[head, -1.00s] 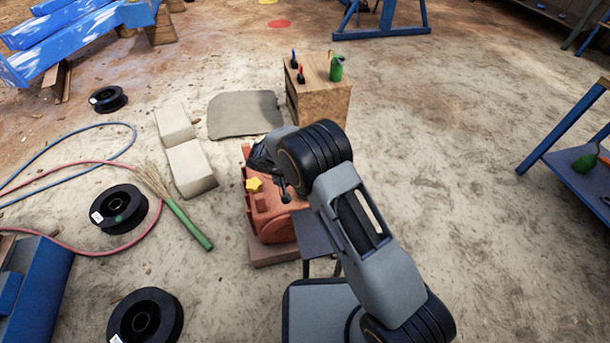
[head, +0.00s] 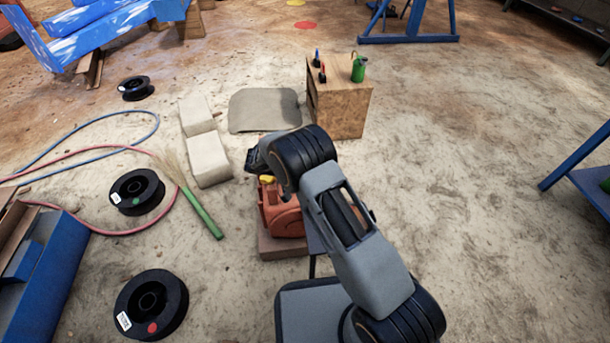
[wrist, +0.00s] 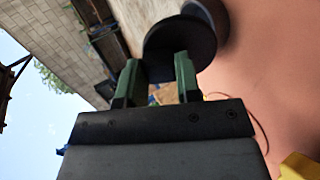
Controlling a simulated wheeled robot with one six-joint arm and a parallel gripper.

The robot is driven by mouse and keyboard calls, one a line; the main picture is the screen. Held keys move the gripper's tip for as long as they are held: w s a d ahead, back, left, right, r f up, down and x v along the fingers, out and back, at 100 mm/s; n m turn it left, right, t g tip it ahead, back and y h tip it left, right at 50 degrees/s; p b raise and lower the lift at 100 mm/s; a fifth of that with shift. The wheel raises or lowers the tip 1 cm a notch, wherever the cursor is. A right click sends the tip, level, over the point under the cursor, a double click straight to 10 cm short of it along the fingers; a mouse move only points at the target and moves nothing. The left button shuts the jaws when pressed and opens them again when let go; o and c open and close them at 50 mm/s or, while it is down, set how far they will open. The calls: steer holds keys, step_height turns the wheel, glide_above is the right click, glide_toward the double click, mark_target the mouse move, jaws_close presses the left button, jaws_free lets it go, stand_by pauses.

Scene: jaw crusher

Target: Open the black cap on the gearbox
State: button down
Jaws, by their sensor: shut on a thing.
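The orange-red gearbox (head: 284,217) sits on a flat brown base in the head view, partly hidden behind my arm. Its side fills the right of the wrist view (wrist: 265,65). The black cap (wrist: 178,48) shows as a dark round disc at the tips of my green fingers. My gripper (wrist: 158,75) is shut on the cap, one finger at each side of it. A dark round part stands just behind the disc; I cannot tell whether the cap is still seated. A yellow part (head: 267,179) on the gearbox is partly covered by my wrist.
A wooden box (head: 340,105) with small tools and a green can stands behind the gearbox. Pale blocks (head: 208,158), a green-handled broom (head: 202,212), black spools (head: 137,192) and hoses lie to the left. The floor at the right is mostly clear.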

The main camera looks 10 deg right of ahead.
steer(key=shift+s+d, duration=0.1)
steer(key=c, duration=0.8)
jaws_free()
steer(key=p+v, duration=0.4)
steer(key=v, duration=1)
